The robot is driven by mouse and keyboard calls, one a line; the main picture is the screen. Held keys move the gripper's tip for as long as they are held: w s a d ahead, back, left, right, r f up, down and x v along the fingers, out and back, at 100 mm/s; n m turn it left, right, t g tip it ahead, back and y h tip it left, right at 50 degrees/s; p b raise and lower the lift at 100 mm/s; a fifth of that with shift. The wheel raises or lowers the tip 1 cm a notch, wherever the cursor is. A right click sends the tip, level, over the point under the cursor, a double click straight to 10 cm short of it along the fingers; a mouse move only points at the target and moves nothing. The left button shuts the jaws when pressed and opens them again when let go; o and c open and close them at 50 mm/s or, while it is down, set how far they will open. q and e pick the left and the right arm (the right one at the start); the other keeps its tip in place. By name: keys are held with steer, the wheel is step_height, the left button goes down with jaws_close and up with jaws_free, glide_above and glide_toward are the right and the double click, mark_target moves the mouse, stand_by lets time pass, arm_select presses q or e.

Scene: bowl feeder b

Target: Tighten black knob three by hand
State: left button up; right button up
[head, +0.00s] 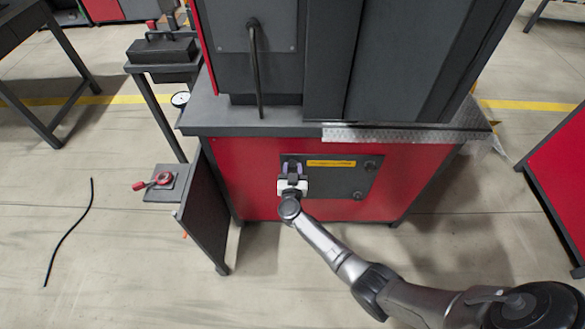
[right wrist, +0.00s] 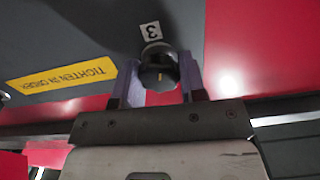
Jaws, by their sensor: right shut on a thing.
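Black knob three (right wrist: 158,72) sits on the dark panel beside a white label marked 3 (right wrist: 151,31) in the right wrist view. My right gripper (right wrist: 160,80) has its two purple fingers on either side of the knob and is shut on it. In the head view my right gripper (head: 292,166) is at the upper left of the dark panel (head: 325,182) on the red machine front and hides the knob there. My left gripper is not in view.
A yellow label (head: 331,163) reads "tighten in order" in the wrist view. Two other black knobs (head: 370,165) (head: 357,195) sit at the panel's right. An open dark door (head: 203,215) stands left of the gripper. A grey ledge (head: 250,125) overhangs the panel.

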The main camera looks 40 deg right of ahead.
steer(key=m+p, duration=0.1)
steer(key=m, duration=0.2)
steer(key=shift+m, duration=0.4)
steer(key=m, duration=0.4)
steer(key=shift+m, duration=0.3)
steer(key=m+b, duration=0.1)
steer(key=m, duration=0.3)
steer(key=shift+f, duration=0.1)
steer(key=m+b, duration=0.1)
steer(key=m, duration=0.5)
steer(key=shift+m+b, duration=0.3)
steer(key=shift+b, duration=0.05)
steer(key=shift+m, duration=0.3)
steer(key=o, duration=0.9)
